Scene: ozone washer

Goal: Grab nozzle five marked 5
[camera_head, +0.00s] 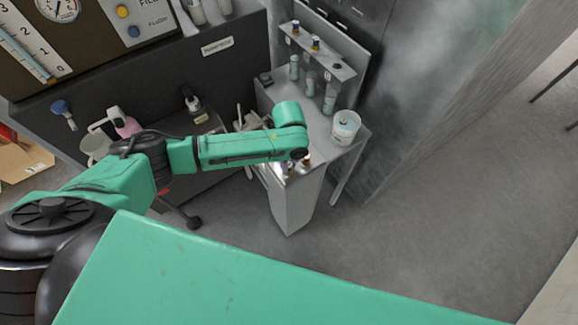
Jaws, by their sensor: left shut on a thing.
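My left arm reaches in from the left, and its wrist bends down over a narrow grey stand. My left gripper (296,167) is low at the stand's front edge, small and partly hidden under the wrist. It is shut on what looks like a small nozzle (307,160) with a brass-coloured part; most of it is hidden. Other nozzles with brass and dark tops stand on the rack shelf (322,56), one at the back (295,27) and one nearer (315,43). No number can be read on any nozzle. My right gripper is not in view.
Several bottles (310,82) stand below the rack shelf. A white tub (346,127) sits at the stand's right edge. A pink bottle (126,124) and a white jug (97,145) are at the left. Open grey floor (400,240) lies to the right.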

